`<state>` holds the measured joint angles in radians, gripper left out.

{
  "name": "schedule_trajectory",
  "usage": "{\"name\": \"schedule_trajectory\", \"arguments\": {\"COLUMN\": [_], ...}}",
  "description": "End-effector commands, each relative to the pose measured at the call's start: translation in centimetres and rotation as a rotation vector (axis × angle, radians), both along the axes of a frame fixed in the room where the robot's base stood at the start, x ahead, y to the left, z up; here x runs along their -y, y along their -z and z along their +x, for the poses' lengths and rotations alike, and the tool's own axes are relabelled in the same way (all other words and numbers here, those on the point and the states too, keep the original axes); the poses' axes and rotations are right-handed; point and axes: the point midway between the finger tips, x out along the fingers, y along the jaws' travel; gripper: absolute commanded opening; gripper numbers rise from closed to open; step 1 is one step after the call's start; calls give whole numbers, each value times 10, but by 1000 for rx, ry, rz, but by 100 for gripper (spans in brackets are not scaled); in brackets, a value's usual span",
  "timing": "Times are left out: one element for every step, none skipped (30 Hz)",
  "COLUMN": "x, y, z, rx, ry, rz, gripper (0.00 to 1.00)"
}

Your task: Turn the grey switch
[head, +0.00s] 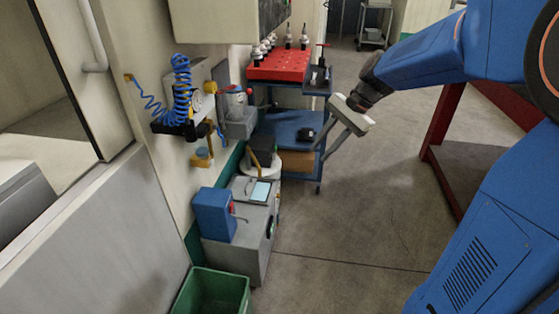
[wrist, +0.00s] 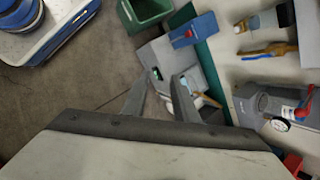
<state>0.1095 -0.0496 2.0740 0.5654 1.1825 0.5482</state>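A grey cabinet (head: 238,262) stands against the wall, left of centre in the head view. A small dark fitting (head: 271,227) is on its right side; I cannot tell whether this is the grey switch. A blue box (head: 214,214) with a red part sits on the cabinet. The cabinet also shows in the wrist view (wrist: 160,52), beyond my fingers. My gripper (head: 331,148) is raised in the air to the right of the cabinet and apart from it. In the wrist view its two fingers (wrist: 160,88) are spread with nothing between them.
A blue cart (head: 285,127) with a red tool rack (head: 280,66) stands behind the cabinet. A green bin (head: 212,294) is in front. A blue coiled hose (head: 181,82) and a gauge unit (head: 238,117) are at the wall. The floor (head: 345,235) right of the cabinet is clear.

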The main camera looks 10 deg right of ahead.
Motion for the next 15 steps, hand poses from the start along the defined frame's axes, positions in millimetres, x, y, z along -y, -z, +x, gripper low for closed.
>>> {"name": "schedule_trajectory", "arguments": {"x": [-1,-1,-2,-3,-3,-3,-4,-4,-5,-5,-5,-5,-5,-4,-4], "y": [5,6,9,12,14,17,20,22,26,30,32,37,40,44,49], "z": [15,23,33,41,50,60,69,76,87,95,103,114,122,130,140], "rx": [-29,-46,-69,-87,-102,-126,-142,-161,-183,-202,-218,-242,-261,-279,-303], "ry": [29,48,72,90,109,134,152,170,193,212,229,253,270,288,311], "rz": [25,40,63,78,96,115,133,147,170,184,200,221,238,253,274], "gripper": [27,27,27,27,27,27,27,27,27,27,27,27,27,27,27]}}
